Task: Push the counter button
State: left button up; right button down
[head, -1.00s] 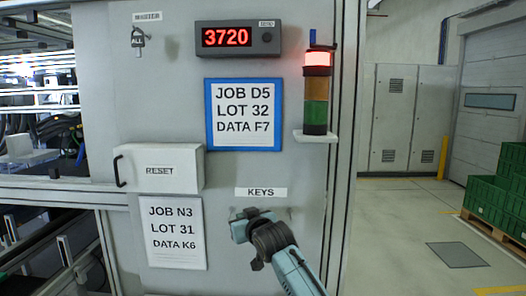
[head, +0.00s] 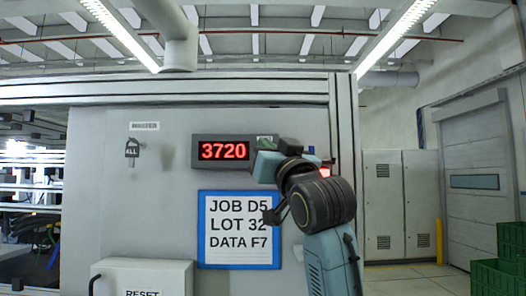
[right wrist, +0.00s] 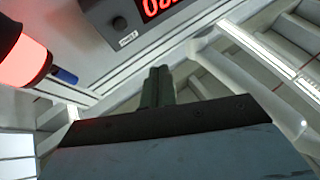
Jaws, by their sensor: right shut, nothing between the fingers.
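The counter (head: 222,151) is a dark box on the grey panel with red digits 3720. Its right end, where the button sits, is hidden behind my right gripper (head: 290,146) in the head view. In the right wrist view the counter (right wrist: 155,8) shows at the top, with the round dark button (right wrist: 120,23) above a small white label. My right gripper (right wrist: 158,86) is shut and empty there, its fingers below and right of the button, with a visible gap in the picture. My left gripper is not in view.
A signal tower with a lit red lamp (right wrist: 22,58) stands close to the right gripper. Below the counter hangs a blue-framed job sheet (head: 239,230). A RESET box (head: 142,278) juts out at lower left. A key (head: 131,147) hangs under the MASTER label.

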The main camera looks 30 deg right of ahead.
jog(key=w+d+p, duration=0.2)
jog(key=w+d, duration=0.2)
jog(key=w, duration=0.3)
jog(key=shift+w+d, duration=0.25)
jog(key=shift+d, duration=0.05)
jog(key=shift+f, duration=0.1)
dwell(0.3)
jog(key=shift+w, duration=0.1)
dwell(1.7)
jog(key=shift+w+d, duration=0.25)
